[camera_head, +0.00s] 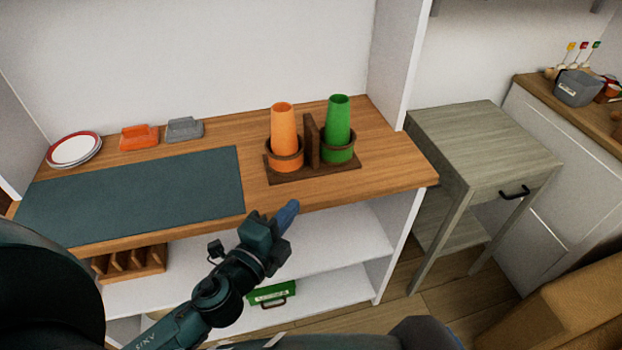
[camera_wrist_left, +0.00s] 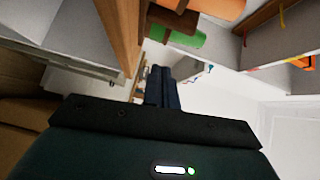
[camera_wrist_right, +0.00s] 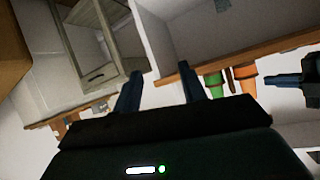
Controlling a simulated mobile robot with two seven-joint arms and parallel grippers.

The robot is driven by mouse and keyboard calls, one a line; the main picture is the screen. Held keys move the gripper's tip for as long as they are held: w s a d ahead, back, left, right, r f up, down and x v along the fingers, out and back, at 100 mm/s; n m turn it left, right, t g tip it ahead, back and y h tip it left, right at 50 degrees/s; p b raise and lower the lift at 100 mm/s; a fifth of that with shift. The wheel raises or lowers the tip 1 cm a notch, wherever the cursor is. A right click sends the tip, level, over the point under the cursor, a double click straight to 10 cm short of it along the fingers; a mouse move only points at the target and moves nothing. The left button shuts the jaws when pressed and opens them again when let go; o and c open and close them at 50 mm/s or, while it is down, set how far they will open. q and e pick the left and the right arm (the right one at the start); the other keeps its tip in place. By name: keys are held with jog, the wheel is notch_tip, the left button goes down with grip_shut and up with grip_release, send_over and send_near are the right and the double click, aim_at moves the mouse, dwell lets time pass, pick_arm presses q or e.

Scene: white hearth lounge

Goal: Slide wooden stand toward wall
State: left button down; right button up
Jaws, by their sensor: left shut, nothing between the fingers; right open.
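The wooden stand (camera_head: 312,172) is a dark brown base with two ring holders and an upright divider, on the wooden counter near its right end. An orange cup stack (camera_head: 284,122) stands in its left ring and a green cup stack (camera_head: 338,122) in its right ring. My left gripper (camera_head: 288,212) is shut and empty, just in front of the counter's front edge and apart from the stand. Its fingers (camera_wrist_left: 161,86) also show closed in the left wrist view. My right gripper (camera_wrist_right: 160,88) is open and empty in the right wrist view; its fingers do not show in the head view.
A dark mat (camera_head: 140,195) covers the counter's left part. Plates (camera_head: 74,149), an orange item (camera_head: 139,137) and a grey item (camera_head: 185,129) sit behind it. Bare counter lies between the stand and the back wall. A grey side table (camera_head: 485,140) stands to the right.

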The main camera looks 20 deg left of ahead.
pick_arm(q)
jog(key=m, duration=0.1)
jog(key=p, duration=0.2)
send_near(314, 158)
jog(key=d, duration=0.1)
jog(key=w+d+r, duration=0.1)
jog(key=d, duration=0.1)
jog(key=w+d, duration=0.1)
jog(key=shift+w+d+r, duration=0.15)
jog(key=shift+d, duration=0.1)
jog(key=w, duration=0.1)
jog(key=w+a, duration=0.1)
jog(key=w, duration=0.1)
jog(key=shift+w+a, duration=0.5)
jog(key=shift+w, duration=0.1)
pick_arm(e)
jog(key=shift+s+r+n, duration=0.25)
jog(key=shift+r+n, duration=0.05)
jog(key=shift+r, duration=0.15)
jog(key=shift+r, duration=0.1)
